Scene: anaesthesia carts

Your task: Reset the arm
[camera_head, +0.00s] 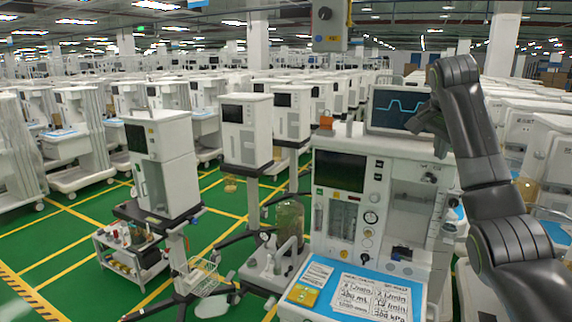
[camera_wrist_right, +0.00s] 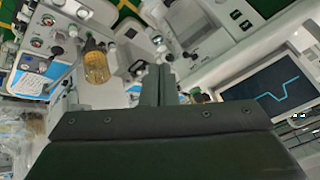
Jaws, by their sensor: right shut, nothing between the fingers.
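My right arm comes in from the right in the head view, raised in front of the nearest anaesthesia cart. My right gripper (camera_head: 428,118) is beside the right edge of that cart's monitor (camera_head: 392,108), which shows a blue trace. In the right wrist view the gripper (camera_wrist_right: 158,72) is shut, with its fingers together and nothing between them. The monitor also shows there at the right (camera_wrist_right: 275,88). I cannot tell in the head view whether the gripper touches the monitor. My left gripper is not in view.
The nearest anaesthesia cart (camera_head: 400,165) has a blue worktop with printed cards (camera_head: 350,295). A white machine on a stand (camera_head: 165,165) and a small trolley (camera_head: 130,255) stand to the left. Rows of carts fill the back. Green floor with yellow lines (camera_head: 60,240) is free at the left.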

